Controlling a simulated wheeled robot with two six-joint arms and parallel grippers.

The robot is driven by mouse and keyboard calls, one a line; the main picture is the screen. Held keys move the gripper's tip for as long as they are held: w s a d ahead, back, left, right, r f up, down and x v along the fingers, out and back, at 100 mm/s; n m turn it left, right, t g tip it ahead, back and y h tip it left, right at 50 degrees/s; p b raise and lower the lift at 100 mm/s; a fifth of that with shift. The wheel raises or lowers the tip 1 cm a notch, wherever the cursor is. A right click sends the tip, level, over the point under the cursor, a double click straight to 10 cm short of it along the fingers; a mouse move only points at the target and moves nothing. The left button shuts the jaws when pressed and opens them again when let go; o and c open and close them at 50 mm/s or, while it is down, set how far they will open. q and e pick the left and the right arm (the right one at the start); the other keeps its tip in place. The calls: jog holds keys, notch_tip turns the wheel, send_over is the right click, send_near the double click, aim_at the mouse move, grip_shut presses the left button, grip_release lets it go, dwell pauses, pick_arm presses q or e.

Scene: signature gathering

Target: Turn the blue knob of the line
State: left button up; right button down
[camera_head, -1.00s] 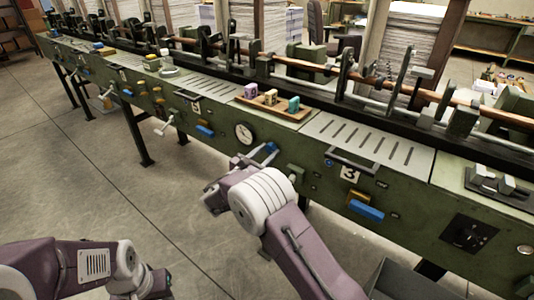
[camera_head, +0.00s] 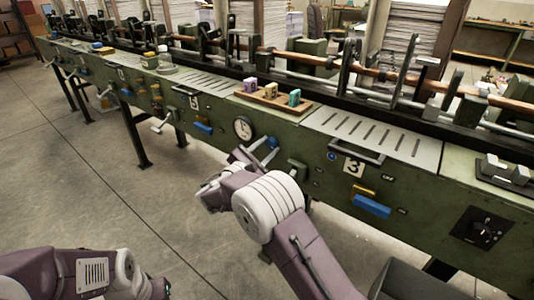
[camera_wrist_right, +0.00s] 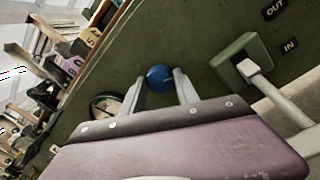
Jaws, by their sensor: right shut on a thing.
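The blue knob (camera_head: 271,143) is a small round ball on the green front of the machine line, right of the round dial (camera_head: 243,128). In the right wrist view the blue knob (camera_wrist_right: 159,78) sits between the two fingers of my right gripper (camera_wrist_right: 160,86). My right gripper (camera_head: 257,152) is shut on the knob, its fingers on either side of it. The knob's stem is hidden in these views. My left arm's end (camera_head: 150,288) is low at the bottom left, away from the line; its fingers are not clear.
Right of the knob, a green block with a pale lever (camera_wrist_right: 252,68) stands near the IN and OUT labels. A blue pedal-like block (camera_head: 371,206) and a handle (camera_head: 357,155) stick out further right. A wooden tray (camera_head: 272,100) with coloured blocks lies above.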

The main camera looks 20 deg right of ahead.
jog(key=shift+f+m+b, duration=0.1)
jog(key=shift+m+b, duration=0.25)
jog(key=shift+m, duration=0.05)
jog(key=c, duration=0.9)
grip_release()
jog(key=p+v, duration=0.2)
jog(key=v, duration=0.7)
jog(key=shift+a, duration=0.1)
dwell(0.8)
